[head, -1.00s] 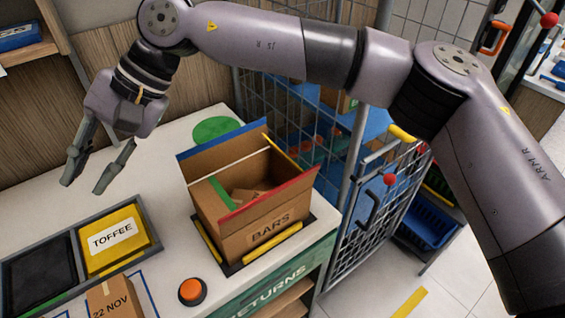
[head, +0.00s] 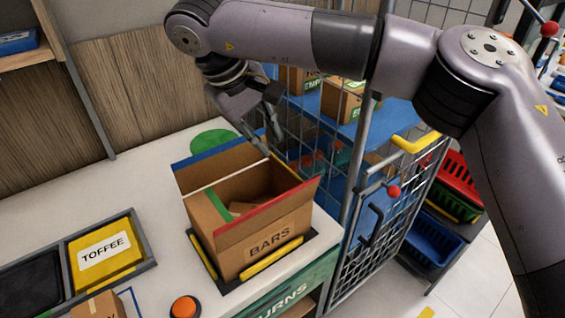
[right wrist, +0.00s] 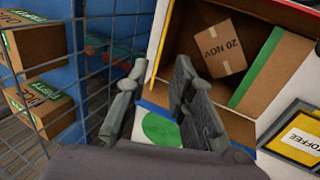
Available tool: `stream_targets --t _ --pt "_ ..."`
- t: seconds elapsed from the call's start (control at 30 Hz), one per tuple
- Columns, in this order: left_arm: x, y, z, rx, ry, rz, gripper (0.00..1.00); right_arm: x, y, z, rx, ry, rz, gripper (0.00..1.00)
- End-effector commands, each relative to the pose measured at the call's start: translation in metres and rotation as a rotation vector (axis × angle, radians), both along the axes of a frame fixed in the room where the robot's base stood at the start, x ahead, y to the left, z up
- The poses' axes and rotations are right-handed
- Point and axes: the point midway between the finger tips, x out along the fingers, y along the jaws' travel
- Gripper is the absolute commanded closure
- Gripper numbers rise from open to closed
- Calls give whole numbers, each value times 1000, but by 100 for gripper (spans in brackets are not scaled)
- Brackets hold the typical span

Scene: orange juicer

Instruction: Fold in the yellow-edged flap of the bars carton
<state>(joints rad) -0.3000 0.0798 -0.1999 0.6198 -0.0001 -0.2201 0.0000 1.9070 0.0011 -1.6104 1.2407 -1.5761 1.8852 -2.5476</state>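The bars carton (head: 262,240) stands open on the counter. Its yellow-edged flap stands up on the back right side, mostly hidden in the head view; its yellow edge (right wrist: 158,57) shows nearly edge-on in the right wrist view. The blue-edged flap (head: 208,158) and red-edged flap (head: 285,207) stand up and out. The green-edged flap (right wrist: 262,65) slants inward. My right gripper (head: 273,152) is open and empty at the carton's back right corner. In the right wrist view its fingers (right wrist: 155,92) are apart, with the yellow edge's near end between them in the picture. My left gripper is not in view.
A small box marked 20 NOV (right wrist: 220,50) lies in the carton. A wire cage (head: 385,225) stands close right of the carton, with boxes (head: 340,98) behind its mesh. A toffee bin (head: 105,250) and orange button (head: 184,308) are left and front. The back left counter is clear.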

Motion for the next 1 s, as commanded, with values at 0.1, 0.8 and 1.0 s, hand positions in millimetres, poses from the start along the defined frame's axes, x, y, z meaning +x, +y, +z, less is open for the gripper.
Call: stream_targets --t 0.1,0.8,1.0 --pt "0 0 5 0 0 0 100 5 -10 -25 0 3 -1 78" --pt "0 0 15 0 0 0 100 22 -33 -94 2 0 -1 78" --pt "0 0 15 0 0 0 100 22 -33 -94 2 0 -1 84"
